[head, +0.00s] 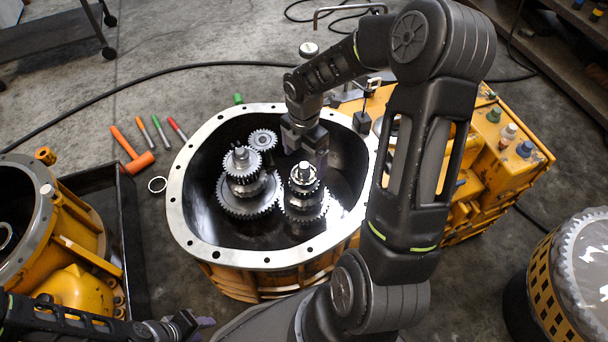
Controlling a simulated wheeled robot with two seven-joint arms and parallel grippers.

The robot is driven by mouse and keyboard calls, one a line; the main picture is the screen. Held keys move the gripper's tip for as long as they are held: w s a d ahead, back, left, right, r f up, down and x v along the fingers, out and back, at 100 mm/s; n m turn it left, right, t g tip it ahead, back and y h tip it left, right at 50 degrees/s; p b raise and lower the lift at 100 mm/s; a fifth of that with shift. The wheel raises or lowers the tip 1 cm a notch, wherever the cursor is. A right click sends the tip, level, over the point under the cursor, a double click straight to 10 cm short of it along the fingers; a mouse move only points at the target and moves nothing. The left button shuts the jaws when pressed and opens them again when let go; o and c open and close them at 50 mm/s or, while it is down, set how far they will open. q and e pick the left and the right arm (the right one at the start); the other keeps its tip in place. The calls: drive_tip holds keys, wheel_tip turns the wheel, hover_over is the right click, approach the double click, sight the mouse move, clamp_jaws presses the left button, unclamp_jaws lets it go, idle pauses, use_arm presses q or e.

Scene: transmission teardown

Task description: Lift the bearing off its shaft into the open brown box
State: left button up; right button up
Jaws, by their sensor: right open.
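The round housing (181,215) with its pale bolted flange stands in the middle of the head view, with gear shafts upright inside. The right gear shaft (306,205) has a bright ring-like part, apparently the bearing (303,176), around its top. My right gripper (305,153) is open and empty, just above and behind this shaft top; whether it touches is unclear. My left gripper (199,323) is low at the left, away from the shafts; its jaw opening is unclear. I cannot make out an open brown box.
A taller gear shaft (241,170) and small gear (262,140) stand left of the right shaft. A dark tray (129,240) holds a yellow housing at left. Yellow casing (500,170) is at right.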

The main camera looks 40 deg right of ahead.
sight(304, 165)
wheel_tip(304, 165, down, 5)
drive_tip(key=shift+f+b, duration=0.15)
drive_tip(key=shift+b, duration=0.9)
drive_tip(key=c, duration=1.8)
wheel_tip(304, 165, up, 10)
drive_tip(key=p, duration=0.9)
drive_tip(key=shift+p, duration=0.35)
